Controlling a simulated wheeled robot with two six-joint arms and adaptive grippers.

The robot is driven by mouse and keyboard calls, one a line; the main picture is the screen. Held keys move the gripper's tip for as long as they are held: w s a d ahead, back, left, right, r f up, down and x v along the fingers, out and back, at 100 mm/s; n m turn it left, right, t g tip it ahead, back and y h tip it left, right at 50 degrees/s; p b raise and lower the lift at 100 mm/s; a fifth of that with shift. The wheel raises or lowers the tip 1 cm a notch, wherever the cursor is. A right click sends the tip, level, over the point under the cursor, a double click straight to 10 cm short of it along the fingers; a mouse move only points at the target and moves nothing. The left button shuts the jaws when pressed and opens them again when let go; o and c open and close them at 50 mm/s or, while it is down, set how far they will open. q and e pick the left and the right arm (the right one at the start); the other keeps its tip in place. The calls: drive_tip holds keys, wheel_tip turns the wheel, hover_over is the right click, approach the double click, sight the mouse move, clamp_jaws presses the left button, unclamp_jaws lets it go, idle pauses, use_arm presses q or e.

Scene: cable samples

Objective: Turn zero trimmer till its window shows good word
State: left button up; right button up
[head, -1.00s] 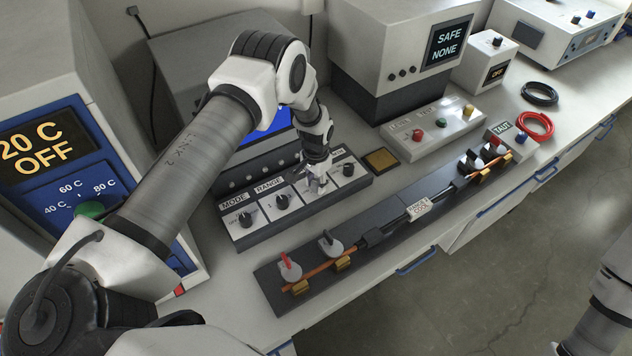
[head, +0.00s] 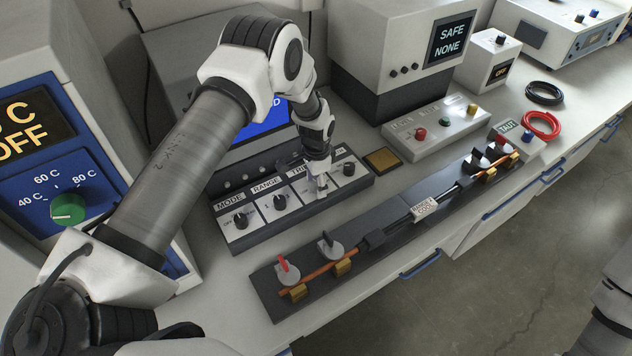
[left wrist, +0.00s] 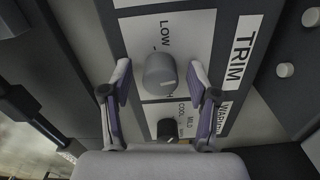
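The zero trimmer is a grey knob on the white TRIM panel, seen in the left wrist view (left wrist: 160,75) with the word LOW beside it. My left gripper (head: 321,190) is over the TRIM panel in the head view and hides the knob there. In the left wrist view its two fingers (left wrist: 159,82) stand on either side of the knob, with gaps showing, so it is open. A blue window (head: 262,126) on the grey instrument is mostly behind my left arm; only a letter D shows. My right gripper is out of view.
MODE (head: 239,221) and RANGE (head: 280,203) knobs sit left of TRIM; another black knob (head: 348,169) sits right of it. A cable fixture (head: 372,239) with clamps runs in front. A button box (head: 440,128) stands beyond a brass pad (head: 382,159).

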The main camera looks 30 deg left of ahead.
use_arm(q)
wheel_tip(320, 180, up, 12)
idle(0.4)
idle(0.4)
